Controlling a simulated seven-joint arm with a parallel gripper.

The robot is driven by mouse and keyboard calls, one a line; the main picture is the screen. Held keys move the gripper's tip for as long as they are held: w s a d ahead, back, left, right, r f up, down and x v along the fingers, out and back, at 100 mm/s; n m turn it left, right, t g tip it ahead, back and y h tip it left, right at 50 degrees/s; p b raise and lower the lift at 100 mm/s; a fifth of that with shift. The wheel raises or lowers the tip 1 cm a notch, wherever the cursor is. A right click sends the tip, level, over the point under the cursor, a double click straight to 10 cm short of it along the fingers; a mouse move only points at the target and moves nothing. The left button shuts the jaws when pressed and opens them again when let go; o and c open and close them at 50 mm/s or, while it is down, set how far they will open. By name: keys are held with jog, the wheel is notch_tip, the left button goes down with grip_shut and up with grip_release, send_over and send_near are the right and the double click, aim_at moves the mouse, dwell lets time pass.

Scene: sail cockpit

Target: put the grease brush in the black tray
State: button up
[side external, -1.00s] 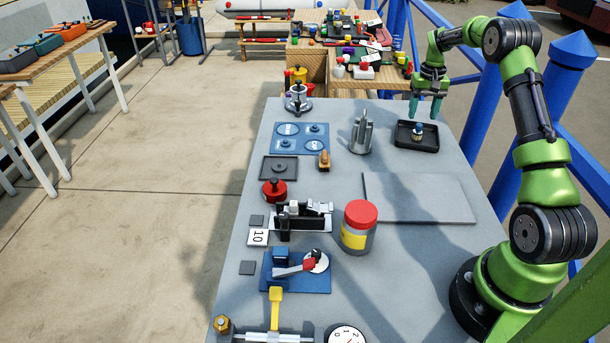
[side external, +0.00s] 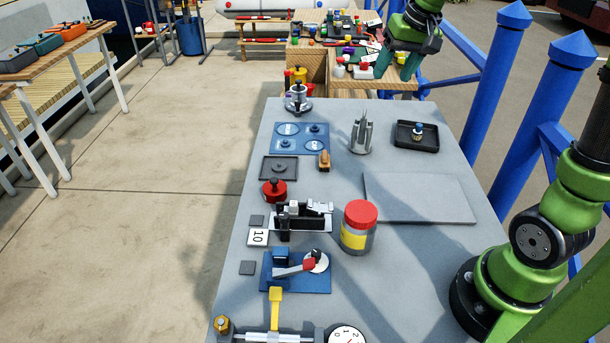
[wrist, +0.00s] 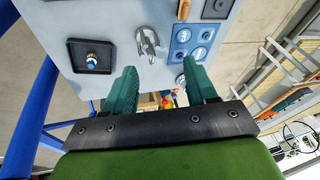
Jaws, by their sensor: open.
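The black tray (side external: 433,145) stands at the far right of the grey table, and also shows at the upper left in the wrist view (wrist: 76,62). A small upright blue-and-pale item (side external: 417,131) stands inside it; I cannot tell if it is the grease brush. A small brown wooden-looking piece (side external: 323,160) stands upright beside the blue plate and could be the brush, but is too small to be sure. My gripper (side external: 397,72) is open and empty, raised near the table's far end. In the wrist view its teal fingers (wrist: 163,90) are wide apart.
A grey pronged holder (side external: 361,136) stands left of the tray. A flat grey panel (side external: 420,198) lies bare at right. Blue posts line the right edge.

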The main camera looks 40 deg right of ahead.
jog(key=s+a+f+n+t+y, duration=0.2)
jog(key=s+a+t, duration=0.1)
jog(key=s+a, duration=1.1)
jog(key=shift+s+a+f, duration=0.3)
jog(key=shift+a+f, duration=0.05)
jog(key=shift+a, duration=0.6)
